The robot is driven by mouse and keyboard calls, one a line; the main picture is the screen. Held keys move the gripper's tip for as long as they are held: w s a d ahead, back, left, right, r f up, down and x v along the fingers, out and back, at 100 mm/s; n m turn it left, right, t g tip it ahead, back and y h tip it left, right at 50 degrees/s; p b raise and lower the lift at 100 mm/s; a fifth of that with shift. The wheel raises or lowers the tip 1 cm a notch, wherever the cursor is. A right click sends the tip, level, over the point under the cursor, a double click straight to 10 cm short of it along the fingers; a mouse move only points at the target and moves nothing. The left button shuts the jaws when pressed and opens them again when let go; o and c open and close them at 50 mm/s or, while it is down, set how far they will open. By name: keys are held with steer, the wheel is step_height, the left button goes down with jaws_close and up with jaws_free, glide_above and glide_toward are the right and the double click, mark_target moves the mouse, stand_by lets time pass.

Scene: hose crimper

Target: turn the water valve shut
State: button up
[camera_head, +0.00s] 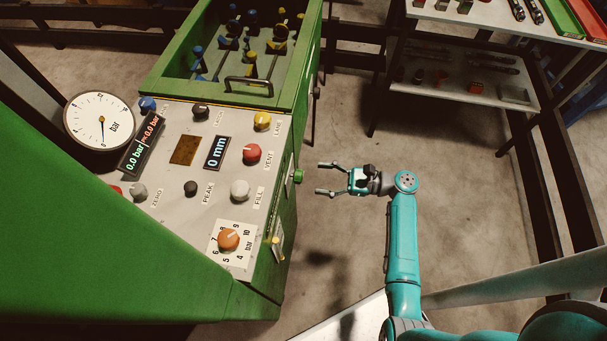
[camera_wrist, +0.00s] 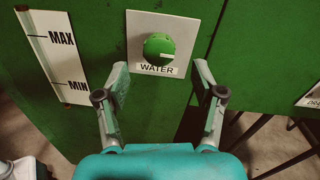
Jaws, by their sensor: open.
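The water valve (camera_wrist: 158,48) is a round green knob with a pale mark, on a light plate labelled WATER on the green machine side. In the head view the green knob (camera_head: 298,176) sticks out from the machine's right side. My gripper (camera_head: 322,179) is open and empty, to the right of the knob and apart from it, pointing at it. In the wrist view the two fingers of my gripper (camera_wrist: 160,75) stand left and right, below the knob, with nothing between them.
The green machine (camera_head: 272,277) carries a control panel with several knobs and a round gauge (camera_head: 100,121). A MAX/MIN level strip (camera_wrist: 58,57) is left of the valve plate. A shelf table (camera_head: 460,75) stands at the back right. Floor between them is clear.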

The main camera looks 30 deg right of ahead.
mark_target(296, 176)
steer(key=shift+x, duration=2.95)
steer(key=c, duration=1.1)
